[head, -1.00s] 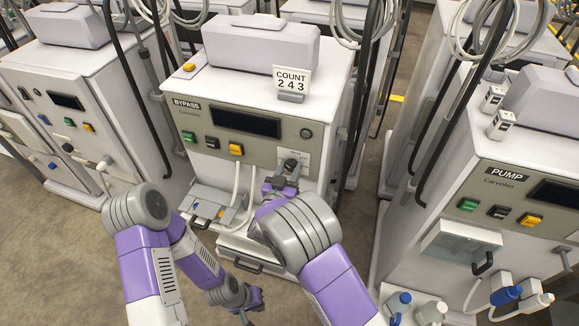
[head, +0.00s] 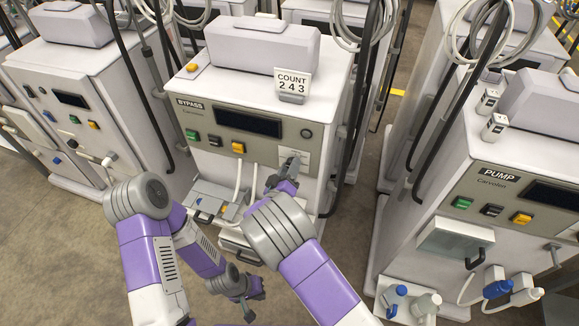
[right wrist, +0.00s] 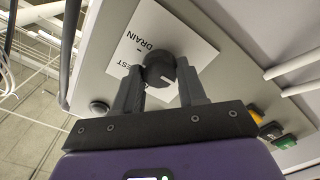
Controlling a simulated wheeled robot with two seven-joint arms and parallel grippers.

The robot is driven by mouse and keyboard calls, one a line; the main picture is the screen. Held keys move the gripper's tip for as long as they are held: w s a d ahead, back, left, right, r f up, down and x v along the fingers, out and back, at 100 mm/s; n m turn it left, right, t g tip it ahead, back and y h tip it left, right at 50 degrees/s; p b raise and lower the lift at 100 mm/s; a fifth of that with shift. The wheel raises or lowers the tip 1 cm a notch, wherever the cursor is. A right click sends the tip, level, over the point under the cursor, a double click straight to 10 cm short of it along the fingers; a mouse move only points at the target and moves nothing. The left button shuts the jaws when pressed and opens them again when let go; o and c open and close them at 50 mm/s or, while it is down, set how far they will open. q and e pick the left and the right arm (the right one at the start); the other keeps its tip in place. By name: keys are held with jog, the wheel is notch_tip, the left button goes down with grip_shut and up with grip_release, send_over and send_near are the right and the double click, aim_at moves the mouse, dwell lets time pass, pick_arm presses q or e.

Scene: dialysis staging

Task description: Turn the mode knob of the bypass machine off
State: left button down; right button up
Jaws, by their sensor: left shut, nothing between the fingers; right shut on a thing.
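The bypass machine (head: 240,158) stands in the middle of the head view, with a BYPASS label on its grey front panel. Its black mode knob (right wrist: 158,68) sits on a white label plate (right wrist: 190,50); the words DRAIN and part of another, ending in EST, are readable. A pale mark shows on the knob. My right gripper (head: 290,167) is at the panel's lower right, its fingers on either side of the knob in the right wrist view (right wrist: 158,88), shut on it. My left gripper (head: 249,303) is shut and empty, low in front of the machine.
Green, black and yellow buttons (head: 238,147) and a dark screen (head: 246,123) are on the same panel. A PUMP machine (head: 480,215) is at the right and another machine (head: 75,110) at the left. Floor between them is clear.

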jog(key=shift+f, duration=0.1)
dwell(0.4)
jog(key=o, duration=1.1)
jog(key=shift+c, duration=0.2)
jog(key=shift+s, duration=0.1)
jog(key=v, duration=0.7)
jog(key=shift+s, duration=0.15)
